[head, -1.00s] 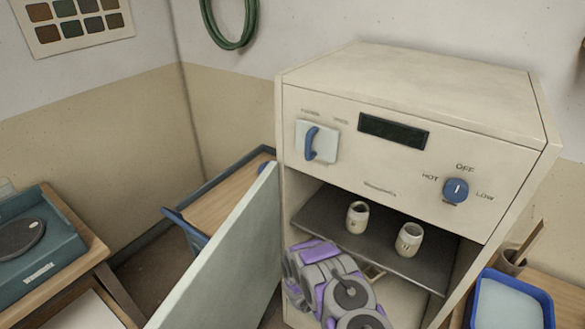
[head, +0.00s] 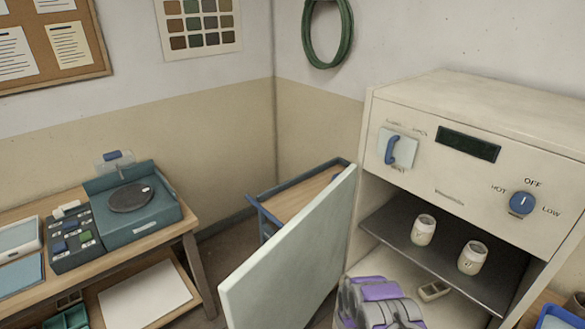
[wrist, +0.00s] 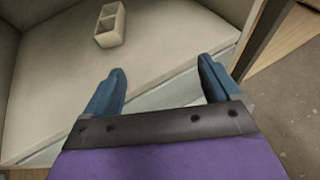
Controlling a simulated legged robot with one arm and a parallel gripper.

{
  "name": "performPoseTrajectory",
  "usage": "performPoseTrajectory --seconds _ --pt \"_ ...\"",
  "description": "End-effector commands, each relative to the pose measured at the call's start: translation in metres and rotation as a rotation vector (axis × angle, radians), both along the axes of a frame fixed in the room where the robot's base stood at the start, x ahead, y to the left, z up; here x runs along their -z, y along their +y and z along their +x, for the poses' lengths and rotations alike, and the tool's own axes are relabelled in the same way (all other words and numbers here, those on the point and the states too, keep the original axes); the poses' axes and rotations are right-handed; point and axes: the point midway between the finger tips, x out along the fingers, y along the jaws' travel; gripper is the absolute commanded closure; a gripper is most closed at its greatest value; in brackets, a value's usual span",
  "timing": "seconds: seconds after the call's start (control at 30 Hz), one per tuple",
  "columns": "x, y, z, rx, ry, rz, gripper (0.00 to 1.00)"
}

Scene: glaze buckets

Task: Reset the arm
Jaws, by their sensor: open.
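My gripper (wrist: 162,68) is open and empty in the wrist view, with its two blue fingers spread apart. It is at the front edge of the white cabinet's lower compartment, over the pale floor (wrist: 170,40). A small beige two-celled block (wrist: 110,25) lies on that floor beyond the left finger, apart from it. The block also shows in the head view (head: 433,291). My purple and grey arm is low at the cabinet opening in the head view, and it hides the gripper there.
The cabinet (head: 475,105) has its pale door (head: 290,255) swung open to the left. Two whitish jars (head: 424,230) (head: 472,258) stand on its dark shelf (head: 385,222). A blue handle (head: 391,150) and knob (head: 522,203) are on its front. A wooden bench (head: 180,225) stands at the left.

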Motion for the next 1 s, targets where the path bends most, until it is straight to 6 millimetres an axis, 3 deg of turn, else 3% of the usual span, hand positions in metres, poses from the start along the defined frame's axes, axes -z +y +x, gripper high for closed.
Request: performPoseTrajectory --seconds 0.37,0.57,0.77,1.0 --pt "-0.057 -0.014 0.001 0.1 -0.067 -0.03 0.1" --pt "-0.102 -0.025 -0.005 0.189 -0.12 -0.045 0.1" --pt "-0.174 -0.036 -0.022 0.34 -0.217 -0.055 0.1" --pt "-0.256 -0.034 -0.062 0.548 -0.342 -0.036 0.1"
